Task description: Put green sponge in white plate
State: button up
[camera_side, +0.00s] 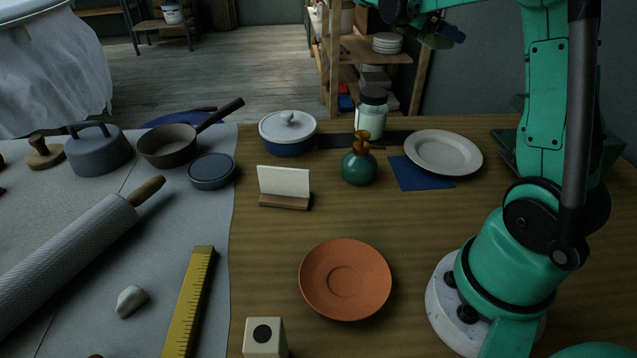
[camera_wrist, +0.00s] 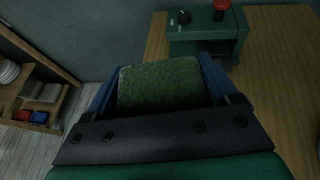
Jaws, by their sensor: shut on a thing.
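The green sponge (camera_wrist: 160,84) sits between the blue fingers of my gripper (camera_wrist: 158,80) in the wrist view, gripped from both sides. The white plate (camera_side: 444,153) lies at the back right of the wooden table, partly over a dark blue square. The plate looks empty, and my gripper is well above and behind it.
A card in a wooden holder (camera_side: 284,187), a blue pot with white lid (camera_side: 288,134) and an orange plate (camera_side: 345,279) are also on the table. A shelf (camera_wrist: 38,92) stands beyond the table.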

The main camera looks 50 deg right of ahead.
jog(key=s+d+m+g+y, duration=0.2)
jog(key=s+d, duration=0.1)
jog(key=s, duration=0.2)
send_over(440, 147)
jog(key=shift+h, duration=0.3)
notch_tip(440, 147, down, 15)
jog(key=shift+f, duration=2.35)
